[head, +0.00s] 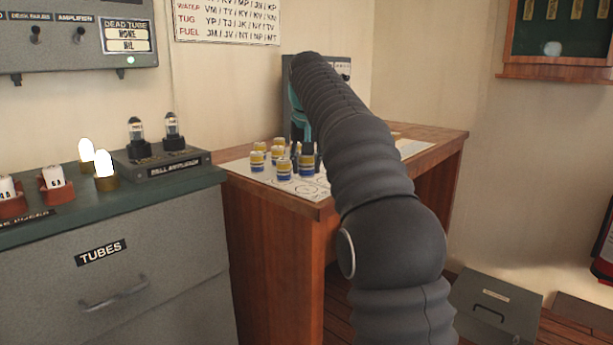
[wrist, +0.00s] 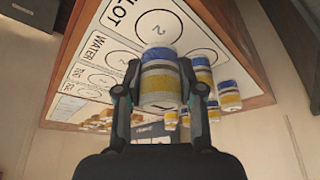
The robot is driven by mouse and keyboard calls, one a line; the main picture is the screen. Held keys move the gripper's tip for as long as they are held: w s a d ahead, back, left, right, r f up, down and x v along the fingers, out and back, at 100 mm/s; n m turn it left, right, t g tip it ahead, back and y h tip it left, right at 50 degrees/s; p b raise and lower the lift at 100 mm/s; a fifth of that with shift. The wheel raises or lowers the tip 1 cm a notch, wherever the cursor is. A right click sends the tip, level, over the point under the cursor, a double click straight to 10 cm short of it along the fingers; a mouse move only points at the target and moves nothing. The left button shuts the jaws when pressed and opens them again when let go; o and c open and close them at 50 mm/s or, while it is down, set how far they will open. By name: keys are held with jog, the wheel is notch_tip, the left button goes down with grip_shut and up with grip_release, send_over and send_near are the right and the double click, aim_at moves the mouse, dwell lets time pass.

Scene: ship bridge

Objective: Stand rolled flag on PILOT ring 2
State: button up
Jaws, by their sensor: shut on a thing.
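My gripper (wrist: 160,92) is shut on a rolled flag (wrist: 160,82) banded in blue, white and yellow. In the wrist view the flag sits between both fingers, in front of a printed chart (wrist: 60,108). A ring marked 2 (wrist: 178,30) lies just beyond the flag's blue end, beside the partly cut-off heading ending in LOT. Whether the flag touches the chart I cannot tell. In the head view the flag (head: 306,165) shows between dark fingers above the desk, with my arm hiding part of the chart.
Several similar rolled flags (head: 284,170) stand close by on the chart; they also show right of my gripper in the wrist view (wrist: 229,97). The wooden desk (head: 275,240) adjoins a grey cabinet (head: 150,275) with tubes on top. A code chart (head: 228,18) hangs on the wall.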

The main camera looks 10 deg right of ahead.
aim_at(306, 175)
jog(key=shift+f+b, duration=0.4)
jog(key=shift+f, duration=1.2)
jog(key=shift+f, duration=0.15)
jog(key=o, duration=1)
jog(key=p+v, duration=0.1)
jog(key=v, duration=1.1)
jog(key=shift+w, duration=0.1)
jog(key=shift+r, duration=0.25)
